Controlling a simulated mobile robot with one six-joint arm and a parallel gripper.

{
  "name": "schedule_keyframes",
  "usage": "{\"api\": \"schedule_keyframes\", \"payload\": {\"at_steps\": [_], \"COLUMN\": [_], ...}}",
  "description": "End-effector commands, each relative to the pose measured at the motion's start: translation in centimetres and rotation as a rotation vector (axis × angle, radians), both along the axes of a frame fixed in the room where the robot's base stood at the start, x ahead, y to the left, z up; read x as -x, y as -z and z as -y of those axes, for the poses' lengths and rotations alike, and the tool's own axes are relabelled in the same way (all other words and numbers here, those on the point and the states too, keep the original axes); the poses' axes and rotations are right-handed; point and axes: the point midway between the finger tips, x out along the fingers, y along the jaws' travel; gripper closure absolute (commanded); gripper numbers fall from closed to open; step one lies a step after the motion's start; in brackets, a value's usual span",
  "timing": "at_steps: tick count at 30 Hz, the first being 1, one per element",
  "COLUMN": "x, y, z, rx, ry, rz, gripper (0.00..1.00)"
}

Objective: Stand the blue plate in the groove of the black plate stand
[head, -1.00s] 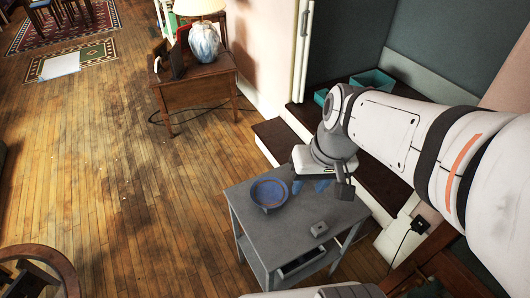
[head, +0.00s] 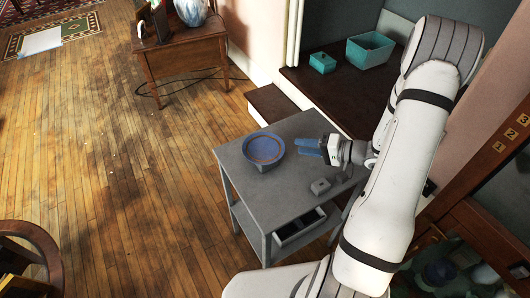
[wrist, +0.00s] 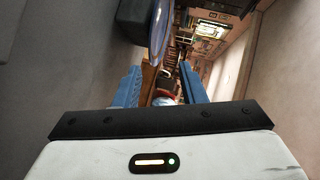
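The blue plate (head: 265,147), with a brownish middle, lies flat near the back left of a grey side table (head: 290,180). It rests raised on a dark block, whose side shows in the wrist view (wrist: 133,22). The plate shows there nearly edge-on (wrist: 158,35). My gripper (head: 301,147) is level just right of the plate, its blue fingers pointing left at the rim, apart from it. In the wrist view its fingers (wrist: 160,76) are spread with nothing held between them. I cannot make out a black plate stand with a groove for certain.
A small grey block (head: 320,186) sits on the table's right side. Two teal boxes (head: 370,48) (head: 322,62) stand on the dark cabinet floor behind. A wooden side table (head: 185,58) stands back left. The tabletop's front left is clear.

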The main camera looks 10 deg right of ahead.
Motion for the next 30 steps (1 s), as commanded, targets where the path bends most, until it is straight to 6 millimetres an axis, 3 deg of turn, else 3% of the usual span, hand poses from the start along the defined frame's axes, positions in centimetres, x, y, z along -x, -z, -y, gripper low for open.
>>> {"api": "schedule_keyframes", "payload": {"at_steps": [1, 5, 21, 30], "x": [-0.2, -0.8, -4.4, -4.7], "y": [1.0, 1.6, 2.7, 2.9], "z": [0.5, 0.5, -5.1, -5.4], "rx": [-0.008, -0.011, -0.009, -0.009], "ry": [0.023, 0.047, 0.046, 0.049], "rz": [0.009, 0.027, 0.027, 0.028], "gripper": [0.63, 0.63, 0.63, 0.63]}}
